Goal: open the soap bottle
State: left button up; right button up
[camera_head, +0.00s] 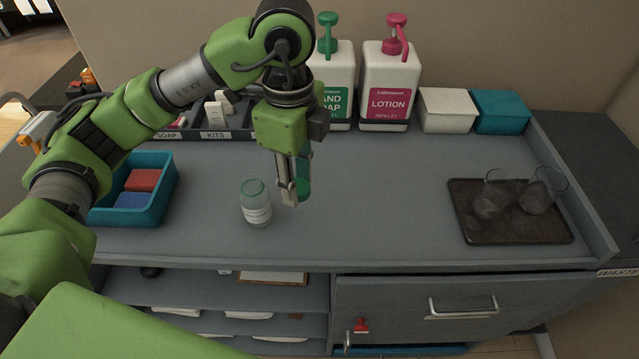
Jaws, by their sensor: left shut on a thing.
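A small clear bottle with a white label (257,214) stands upright on the grey counter, left of the middle. Its top shows a pale green rim with no tall cap on it. My left gripper (293,195) points down just right of the bottle, apart from it. Its fingers are shut on a green cap-like piece (304,178), partly hidden by the fingers. Two large pump bottles stand at the back wall: a hand soap bottle with a green pump (335,75), partly hidden by my arm, and a lotion bottle with a pink pump (389,85). My right gripper is out of view.
A teal bin (168,195) with a red and a blue block is at the left. A dark tray (500,233) with two glasses is at the right. White (447,110) and teal (500,112) boxes stand at the back. The counter's middle is clear.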

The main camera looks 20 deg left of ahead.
pick_arm(q)
jog(key=w+d+f, duration=0.1)
jog(key=w+f, duration=0.1)
jog(key=w, duration=0.3)
jog(key=p, duration=0.1)
send_over(324, 193)
jog(key=s, duration=0.1)
notch_tip(324, 193, down, 5)
jog(key=shift+f, duration=0.1)
jog(key=shift+w+f, duration=0.35)
jog(key=shift+f, duration=0.1)
notch_tip(324, 193, down, 2)
jog(key=shift+w+f+p, duration=0.1)
jog(key=shift+p, duration=0.95)
jog(key=shift+f, duration=0.6)
jog(key=shift+f, duration=0.1)
jog(key=o, duration=1.2)
